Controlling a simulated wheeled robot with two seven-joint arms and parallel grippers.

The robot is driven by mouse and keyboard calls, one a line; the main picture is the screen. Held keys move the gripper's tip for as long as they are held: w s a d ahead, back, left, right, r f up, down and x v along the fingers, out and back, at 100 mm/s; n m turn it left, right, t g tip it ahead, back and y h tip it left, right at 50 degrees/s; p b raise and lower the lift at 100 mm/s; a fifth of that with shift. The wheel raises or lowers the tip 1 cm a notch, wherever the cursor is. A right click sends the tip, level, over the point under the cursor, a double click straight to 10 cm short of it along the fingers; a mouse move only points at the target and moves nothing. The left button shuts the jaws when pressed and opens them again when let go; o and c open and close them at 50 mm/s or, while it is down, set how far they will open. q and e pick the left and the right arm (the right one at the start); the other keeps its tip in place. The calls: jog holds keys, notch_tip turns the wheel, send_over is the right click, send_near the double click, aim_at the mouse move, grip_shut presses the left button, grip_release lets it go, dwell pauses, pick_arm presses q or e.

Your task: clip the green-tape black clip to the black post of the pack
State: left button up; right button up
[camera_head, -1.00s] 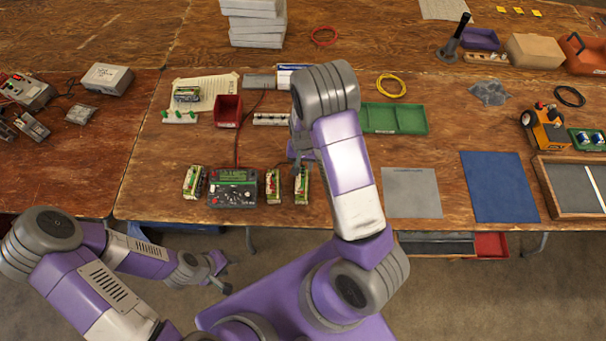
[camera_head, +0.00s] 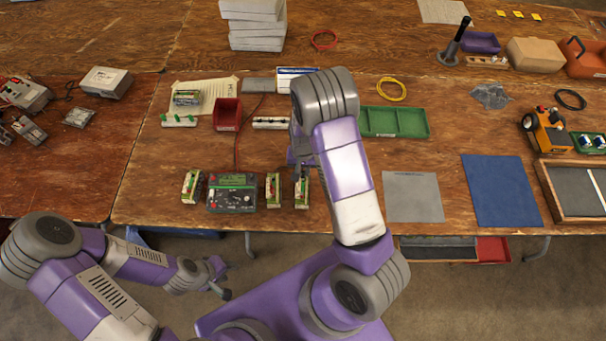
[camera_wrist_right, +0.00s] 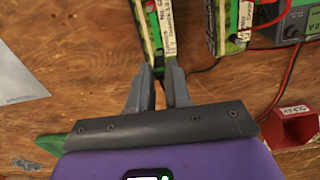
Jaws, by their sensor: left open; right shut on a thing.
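Three upright battery packs stand at the table's front: the left pack (camera_head: 192,187), the middle pack (camera_head: 273,189) and the right pack (camera_head: 301,192). The charger (camera_head: 232,194) sits between the left and middle packs. My right gripper (camera_wrist_right: 159,72) is shut at the near end of the right pack (camera_wrist_right: 155,28). The thing in its fingers is mostly hidden; a thin black lead (camera_wrist_right: 208,68) runs from beside the fingertips to the right. My left gripper (camera_head: 222,280) is open and empty, low in front of the table.
The middle pack (camera_wrist_right: 228,22) and a red lead (camera_wrist_right: 279,12) are close beside the held spot. A red bin (camera_head: 228,114), green tray (camera_head: 395,121) and grey mat (camera_head: 413,196) lie around. Bare wood shows between them.

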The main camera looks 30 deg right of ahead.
aim_at(303, 171)
jog(key=shift+r+p, duration=1.45)
jog(key=shift+r, duration=0.35)
jog(key=shift+r+p, duration=0.5)
jog(key=shift+r, duration=0.1)
notch_tip(303, 171, up, 3)
jog(key=p, duration=0.2)
jog(key=shift+r+p, duration=0.2)
jog(key=shift+p, duration=0.2)
jog(key=w+a, duration=0.5)
jog(key=a, duration=0.4)
jog(key=shift+w+f, duration=0.2)
jog(key=shift+f, duration=0.15)
jog(key=shift+f+b, duration=0.25)
jog(key=shift+b, duration=0.05)
